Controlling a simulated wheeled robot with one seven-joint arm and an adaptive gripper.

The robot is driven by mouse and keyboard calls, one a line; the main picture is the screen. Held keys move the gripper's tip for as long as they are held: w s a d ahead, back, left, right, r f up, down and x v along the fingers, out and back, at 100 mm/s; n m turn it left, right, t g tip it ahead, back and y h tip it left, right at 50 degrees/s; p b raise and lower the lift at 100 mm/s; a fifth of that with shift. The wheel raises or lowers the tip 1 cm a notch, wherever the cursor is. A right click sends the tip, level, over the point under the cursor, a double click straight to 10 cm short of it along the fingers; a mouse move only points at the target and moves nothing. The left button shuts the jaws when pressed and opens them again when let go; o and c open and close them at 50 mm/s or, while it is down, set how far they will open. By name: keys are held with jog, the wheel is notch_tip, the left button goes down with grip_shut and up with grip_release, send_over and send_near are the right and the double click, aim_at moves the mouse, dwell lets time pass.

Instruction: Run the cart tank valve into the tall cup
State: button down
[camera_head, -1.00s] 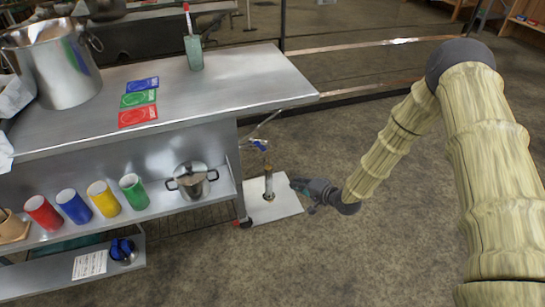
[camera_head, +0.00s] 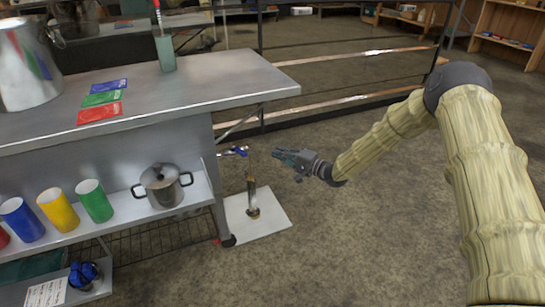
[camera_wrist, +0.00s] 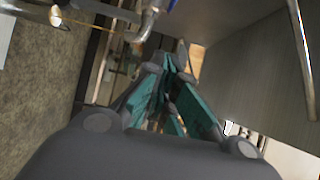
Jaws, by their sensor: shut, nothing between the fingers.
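The cart tank valve, with a blue handle (camera_head: 239,151), sticks out past the right end of the steel cart. Its metal spout also shows at the top of the wrist view (camera_wrist: 146,24). The tall cup (camera_head: 253,200), narrow and amber-brown, stands upright on a white mat (camera_head: 276,222) below the valve. A thin amber line, seemingly a stream, runs between the spout and the cup; the wrist view shows it too. My gripper (camera_head: 276,154) is shut and empty, right of the valve at about handle height in the picture, apart from it. The cup's inside is hidden.
The cart top (camera_head: 215,85) holds a large pot (camera_head: 28,70), coloured cards (camera_head: 103,98) and a green holder (camera_head: 166,53). Coloured cups (camera_head: 58,210) and a lidded pot (camera_head: 161,187) stand on its shelf. A rail (camera_head: 350,99) runs behind. The floor to the right is open.

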aim_at(237, 149)
jog(key=w+a+b, duration=0.3)
jog(key=a+b, duration=0.3)
jog(key=a, duration=0.3)
jog(key=shift+a, duration=0.4)
